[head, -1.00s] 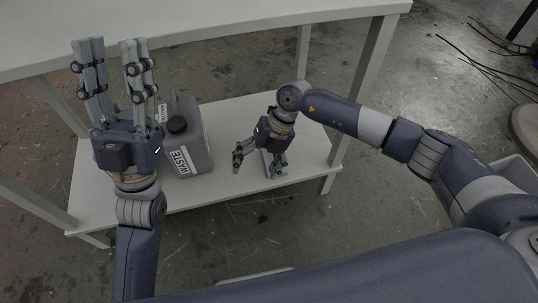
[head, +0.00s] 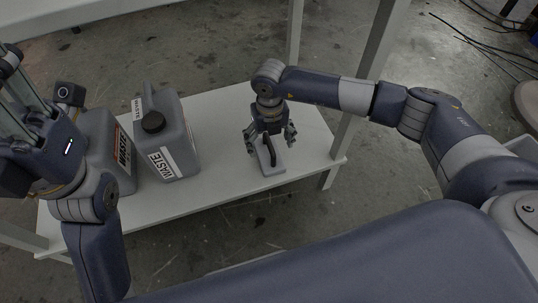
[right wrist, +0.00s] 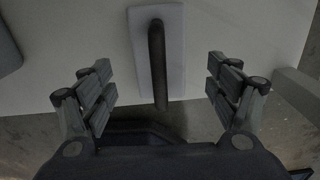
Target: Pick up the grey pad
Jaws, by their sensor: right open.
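The grey pad (head: 274,169) is a flat rectangle with a dark upright handle (head: 270,152), lying on the lower shelf. In the right wrist view the pad (right wrist: 174,40) is at top centre and its handle (right wrist: 157,62) runs between the fingers. My right gripper (head: 270,143) is open above the pad, with a finger on either side of the handle and a gap to each. Nothing is held in it. My left gripper (head: 38,85) is raised at the left edge, partly cut off, with its fingers apart and empty.
A grey waste container (head: 180,135) stands on the shelf (head: 225,185) left of the pad. Another grey container (head: 98,150) with an orange label is beside it, partly behind my left arm. A table leg (head: 362,95) rises to the right. The shelf between containers and pad is clear.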

